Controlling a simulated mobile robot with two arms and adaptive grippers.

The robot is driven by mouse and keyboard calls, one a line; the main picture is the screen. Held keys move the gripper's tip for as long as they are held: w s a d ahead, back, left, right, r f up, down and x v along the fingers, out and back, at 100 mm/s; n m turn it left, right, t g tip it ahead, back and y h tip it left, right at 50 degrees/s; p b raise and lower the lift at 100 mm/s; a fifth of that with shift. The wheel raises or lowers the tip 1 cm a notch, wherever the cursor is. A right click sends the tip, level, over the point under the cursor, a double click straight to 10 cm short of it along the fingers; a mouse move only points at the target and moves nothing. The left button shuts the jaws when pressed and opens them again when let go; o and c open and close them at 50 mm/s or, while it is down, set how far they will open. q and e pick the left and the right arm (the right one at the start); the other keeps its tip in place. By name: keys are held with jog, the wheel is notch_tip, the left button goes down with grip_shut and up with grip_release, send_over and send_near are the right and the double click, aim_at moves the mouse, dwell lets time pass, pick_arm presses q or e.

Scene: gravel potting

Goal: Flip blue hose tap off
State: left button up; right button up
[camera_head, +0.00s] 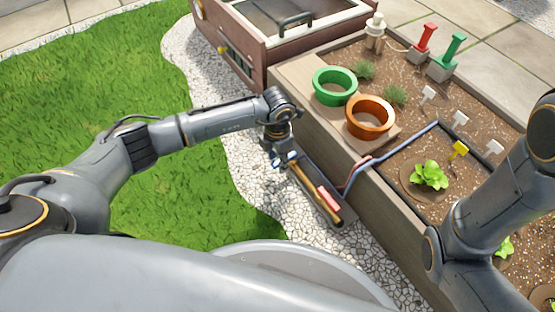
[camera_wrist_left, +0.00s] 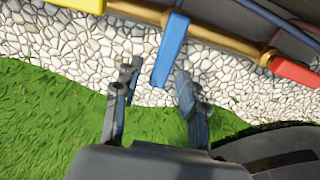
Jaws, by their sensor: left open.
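The blue hose tap (camera_wrist_left: 171,48) is a flat blue lever on a brass pipe (camera_wrist_left: 225,38). In the left wrist view it points away from the pipe, across the gravel, and its free end shows between my left fingertips. My left gripper (camera_wrist_left: 157,82) is open, with one finger on each side of the lever's end; I cannot tell whether either touches it. In the head view the left gripper (camera_head: 281,160) is over the upper end of the pipe (camera_head: 308,184) and hides most of the blue tap. My right gripper is out of view.
A red tap (camera_wrist_left: 295,72) and a yellow tap (camera_wrist_left: 78,4) flank the blue one. A blue hose (camera_head: 398,147) runs into the wooden planter (camera_head: 385,205) beside the pipe. Green (camera_head: 335,86) and orange pots (camera_head: 370,116) stand on its ledge. Grass (camera_head: 180,185) lies left.

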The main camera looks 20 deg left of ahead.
pick_arm(q)
grip_shut()
